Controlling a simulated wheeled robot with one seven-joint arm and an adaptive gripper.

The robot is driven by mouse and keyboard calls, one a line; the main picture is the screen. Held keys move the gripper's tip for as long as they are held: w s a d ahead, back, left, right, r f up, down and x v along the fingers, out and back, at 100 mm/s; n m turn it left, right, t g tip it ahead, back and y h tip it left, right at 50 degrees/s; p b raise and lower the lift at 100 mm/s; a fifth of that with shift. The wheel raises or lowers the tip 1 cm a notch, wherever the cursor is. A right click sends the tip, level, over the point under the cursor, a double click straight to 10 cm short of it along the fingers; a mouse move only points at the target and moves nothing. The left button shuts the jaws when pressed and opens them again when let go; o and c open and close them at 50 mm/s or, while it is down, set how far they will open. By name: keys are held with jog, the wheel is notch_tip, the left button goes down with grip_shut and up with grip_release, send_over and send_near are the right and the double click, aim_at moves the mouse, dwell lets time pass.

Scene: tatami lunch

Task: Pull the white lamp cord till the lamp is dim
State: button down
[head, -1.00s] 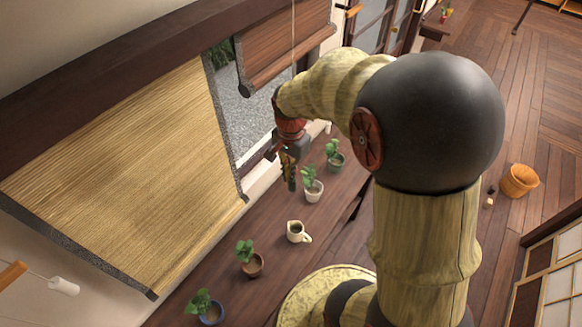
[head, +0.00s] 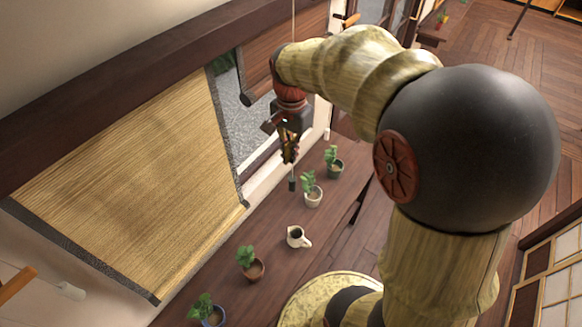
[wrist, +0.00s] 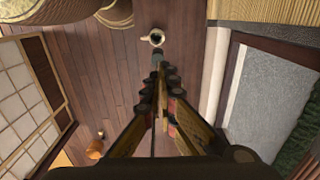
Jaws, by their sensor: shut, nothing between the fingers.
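My gripper (head: 289,158) points down above the long wooden shelf, with its fingers together and empty. It also shows in the wrist view (wrist: 160,78). A thin pale cord (head: 293,18) comes down from the top of the head view and passes behind my wrist. A small dark weight (head: 292,184) hangs just below the fingertips, apart from them. I cannot tell whether this cord is the white lamp cord. The lamp itself is not clearly visible.
The shelf (head: 238,293) carries several potted plants and a white jug (head: 297,237). A straw blind (head: 130,185) hangs left of my gripper, and a brown blind (head: 259,75) is behind my wrist. A small white object (head: 326,133) stands by the window.

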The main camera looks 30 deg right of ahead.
jog(key=shift+r, duration=1.3)
jog(key=shift+a, duration=0.1)
